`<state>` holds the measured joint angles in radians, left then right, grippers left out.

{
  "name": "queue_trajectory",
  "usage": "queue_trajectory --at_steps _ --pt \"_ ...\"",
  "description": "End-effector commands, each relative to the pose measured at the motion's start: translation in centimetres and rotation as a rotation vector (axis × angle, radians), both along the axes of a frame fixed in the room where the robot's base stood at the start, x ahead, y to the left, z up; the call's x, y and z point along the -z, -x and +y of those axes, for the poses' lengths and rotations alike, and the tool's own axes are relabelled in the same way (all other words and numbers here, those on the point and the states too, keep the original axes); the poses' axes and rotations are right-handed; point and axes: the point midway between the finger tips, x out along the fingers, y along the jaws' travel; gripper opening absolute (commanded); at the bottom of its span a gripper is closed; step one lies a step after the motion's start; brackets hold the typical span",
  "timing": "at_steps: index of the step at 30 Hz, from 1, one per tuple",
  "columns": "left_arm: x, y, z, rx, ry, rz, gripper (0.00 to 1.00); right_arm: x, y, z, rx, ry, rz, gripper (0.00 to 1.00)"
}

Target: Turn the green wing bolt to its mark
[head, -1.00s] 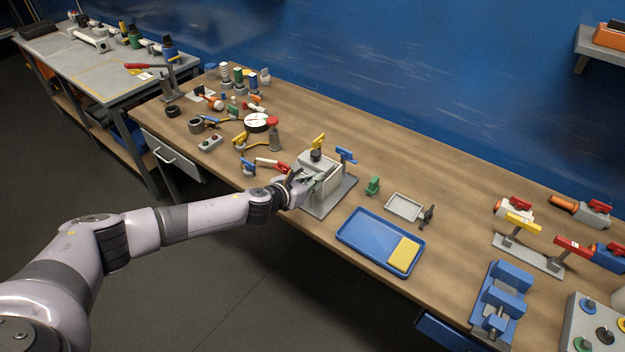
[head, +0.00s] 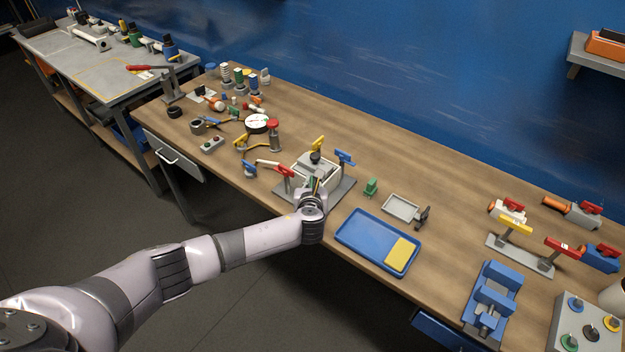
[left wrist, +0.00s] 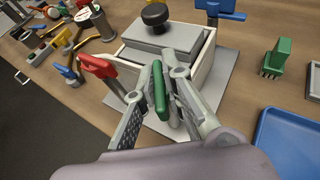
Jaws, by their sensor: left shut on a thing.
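The green wing bolt (left wrist: 158,90) is at the front of a pale box-shaped unit (left wrist: 196,75) with a grey lid and a black knob (left wrist: 155,14). My left gripper (left wrist: 160,98) is shut on the green wing bolt, one finger on each side of it. In the head view my left gripper (head: 314,188) is at the front of the same unit (head: 330,173), and it mostly covers the bolt. The bolt's mark cannot be made out. My right gripper is not in view.
A red-handled part (head: 284,171) stands just left of the gripper and a blue-handled one (head: 345,157) behind the unit. A loose green part (head: 371,187) and a blue tray (head: 351,240) with a yellow pad (head: 401,253) lie to the right.

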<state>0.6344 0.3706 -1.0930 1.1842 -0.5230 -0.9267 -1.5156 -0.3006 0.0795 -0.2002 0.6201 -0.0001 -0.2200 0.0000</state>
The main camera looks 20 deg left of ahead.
Motion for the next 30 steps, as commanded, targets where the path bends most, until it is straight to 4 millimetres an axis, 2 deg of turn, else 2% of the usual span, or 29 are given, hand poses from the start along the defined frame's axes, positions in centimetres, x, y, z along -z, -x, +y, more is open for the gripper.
queue_trajectory --at_steps 11,21,30 --pt "0.4 -0.1 0.0 -0.365 -0.001 -0.001 0.0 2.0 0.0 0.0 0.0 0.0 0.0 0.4" --pt "0.8 -0.1 0.0 -0.678 -0.003 -0.002 0.0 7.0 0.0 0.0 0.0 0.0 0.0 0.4" --pt "0.7 0.0 0.1 -0.866 -0.004 -0.001 0.0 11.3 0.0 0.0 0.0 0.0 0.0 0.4"
